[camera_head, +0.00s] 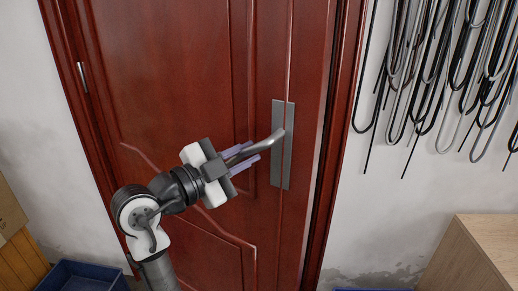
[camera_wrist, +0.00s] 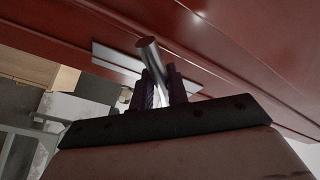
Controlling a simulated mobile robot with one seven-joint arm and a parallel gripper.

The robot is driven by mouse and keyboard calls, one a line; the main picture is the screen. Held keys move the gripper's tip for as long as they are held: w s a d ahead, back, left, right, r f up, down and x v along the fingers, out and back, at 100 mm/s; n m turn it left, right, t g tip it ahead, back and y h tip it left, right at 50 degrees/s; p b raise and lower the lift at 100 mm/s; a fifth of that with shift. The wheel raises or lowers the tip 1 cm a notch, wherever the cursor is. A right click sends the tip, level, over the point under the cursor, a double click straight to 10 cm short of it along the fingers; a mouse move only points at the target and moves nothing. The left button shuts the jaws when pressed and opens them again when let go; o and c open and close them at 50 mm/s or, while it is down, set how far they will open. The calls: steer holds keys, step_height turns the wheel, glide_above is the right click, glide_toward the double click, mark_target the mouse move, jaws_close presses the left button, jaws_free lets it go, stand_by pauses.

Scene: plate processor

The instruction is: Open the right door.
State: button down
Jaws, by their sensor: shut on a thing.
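The red-brown door (camera_head: 185,85) fills the middle of the head view and looks closed in its frame. A grey metal plate (camera_head: 284,163) is mounted near its right edge, with a lever handle (camera_head: 268,143) reaching left from it and tilted down at its free end. My gripper (camera_head: 248,158) is shut on the handle, with one finger above and one below it. In the wrist view the round end of the handle (camera_wrist: 148,43) shows between the fingers (camera_wrist: 163,88), in front of the red door surface (camera_wrist: 230,35).
Bent dark rods (camera_head: 420,75) hang on the wall right of the door. A wooden box or cabinet (camera_head: 480,250) stands at lower right. A blue bin (camera_head: 85,276) and brown boxes (camera_head: 12,225) stand at lower left. A hinge (camera_head: 82,77) shows on the door's left side.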

steer(key=shift+s+a, duration=0.15)
steer(key=c, duration=1.4)
jaws_free()
steer(key=b+v, duration=0.1)
steer(key=v, duration=1.2)
steer(key=shift+s+a, duration=0.15)
steer(key=shift+s, duration=0.1)
